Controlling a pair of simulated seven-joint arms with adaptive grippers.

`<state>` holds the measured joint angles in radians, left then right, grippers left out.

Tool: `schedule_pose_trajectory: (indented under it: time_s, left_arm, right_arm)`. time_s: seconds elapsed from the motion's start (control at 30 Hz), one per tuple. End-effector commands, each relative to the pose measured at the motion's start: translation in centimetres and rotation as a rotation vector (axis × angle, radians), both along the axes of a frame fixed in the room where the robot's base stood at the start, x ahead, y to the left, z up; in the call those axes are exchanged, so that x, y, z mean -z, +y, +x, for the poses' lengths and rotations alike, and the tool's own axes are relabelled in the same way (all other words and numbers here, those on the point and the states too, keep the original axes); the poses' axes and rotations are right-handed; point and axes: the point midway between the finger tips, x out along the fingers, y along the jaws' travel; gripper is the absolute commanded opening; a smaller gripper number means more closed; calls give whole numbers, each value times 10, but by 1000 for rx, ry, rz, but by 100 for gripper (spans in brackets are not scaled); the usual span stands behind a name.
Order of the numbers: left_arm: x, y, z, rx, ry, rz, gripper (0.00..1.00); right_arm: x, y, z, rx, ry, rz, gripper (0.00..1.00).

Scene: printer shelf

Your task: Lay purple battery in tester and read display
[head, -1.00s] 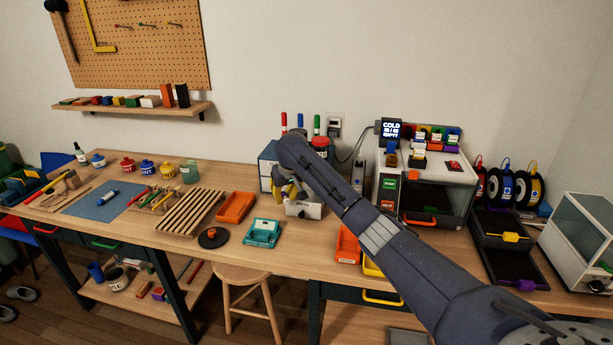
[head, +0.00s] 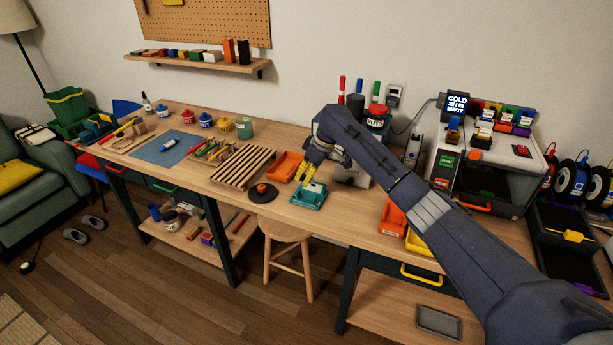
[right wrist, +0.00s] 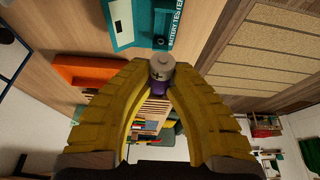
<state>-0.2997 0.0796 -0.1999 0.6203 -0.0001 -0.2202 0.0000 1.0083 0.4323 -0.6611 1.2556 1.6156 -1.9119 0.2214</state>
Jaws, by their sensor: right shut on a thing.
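The battery tester (head: 309,197) is a teal box near the front edge of the workbench. It also shows at the top of the right wrist view (right wrist: 130,22), with its "BATTERY TESTER" lettering; its display is too small to read. My right gripper (head: 306,176) hangs just above and behind the tester in the head view. In the right wrist view its yellow fingers (right wrist: 160,82) are shut on the purple battery (right wrist: 160,88), whose grey end with a plus mark points toward the tester. The battery appears apart from the tester. My left gripper is not in view.
An orange tray (head: 286,166) stands left of the tester, also in the wrist view (right wrist: 82,72). A black round stand (head: 263,192) and a slatted wooden rack (head: 240,167) lie farther left. An orange bin (head: 392,220) and the printer (head: 478,165) are to the right.

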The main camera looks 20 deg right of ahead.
Motion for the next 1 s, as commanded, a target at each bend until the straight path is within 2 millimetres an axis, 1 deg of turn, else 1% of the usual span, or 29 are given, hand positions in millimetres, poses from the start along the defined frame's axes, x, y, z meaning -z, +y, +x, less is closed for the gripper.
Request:
schedule_pose_trajectory:
  time_s: [0.27,0.8,1.0]
  left_arm:
    - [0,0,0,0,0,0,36]
    - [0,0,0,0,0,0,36]
    - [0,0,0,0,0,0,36]
  right_arm:
    - [0,-1,0,2,0,-2,0]
    - [36,-1,0,3,1,-1,0]
    - [45,0,0,2,1,0,0]
